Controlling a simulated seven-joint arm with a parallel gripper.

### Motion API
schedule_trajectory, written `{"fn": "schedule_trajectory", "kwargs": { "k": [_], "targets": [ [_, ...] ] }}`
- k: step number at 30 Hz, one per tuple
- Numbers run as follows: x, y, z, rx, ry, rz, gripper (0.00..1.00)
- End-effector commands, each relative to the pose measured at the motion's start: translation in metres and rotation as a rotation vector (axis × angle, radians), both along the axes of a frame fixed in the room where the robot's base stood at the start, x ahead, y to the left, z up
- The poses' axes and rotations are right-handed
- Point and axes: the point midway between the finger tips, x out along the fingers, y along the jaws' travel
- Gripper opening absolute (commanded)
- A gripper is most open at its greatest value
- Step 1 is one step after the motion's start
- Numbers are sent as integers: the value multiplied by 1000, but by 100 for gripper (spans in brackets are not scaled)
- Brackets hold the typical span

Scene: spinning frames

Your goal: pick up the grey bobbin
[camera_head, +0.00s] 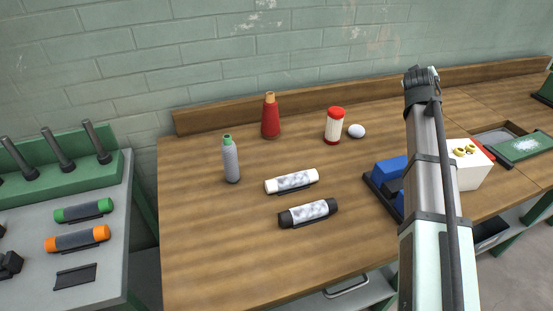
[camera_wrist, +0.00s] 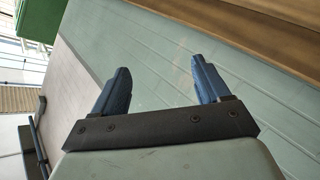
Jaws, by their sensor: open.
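The grey bobbin (camera_head: 231,163) stands upright on the wooden table, left of the middle, with a green tip. My gripper (camera_wrist: 160,72) is open in the wrist view, its two blue fingers apart with nothing between them. The bobbin does not show in the wrist view.
A red cone (camera_head: 270,118), a red-and-white canister (camera_head: 334,126) and a white ball (camera_head: 357,131) stand behind. White (camera_head: 291,182) and black-ended (camera_head: 308,213) rolls lie right of the bobbin. A blue block (camera_head: 388,171) is beside my arm. The table's left front is clear.

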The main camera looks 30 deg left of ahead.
Motion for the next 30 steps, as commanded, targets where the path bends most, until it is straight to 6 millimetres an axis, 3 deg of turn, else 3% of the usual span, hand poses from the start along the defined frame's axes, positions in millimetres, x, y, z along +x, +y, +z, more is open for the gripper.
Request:
{"fn": "schedule_trajectory", "kwargs": {
  "k": [1,3,11,18,24,30],
  "targets": [
    [-13,28,2,26,34,23,75],
    [-30,63,1,60,93,49,75],
    [-116,186,-1,155,329,170,75],
    [-222,284,3,188,565,311,75],
    [-323,346,10,169,765,441,75],
    [-404,379,18,126,916,544,75]
  ]
}}
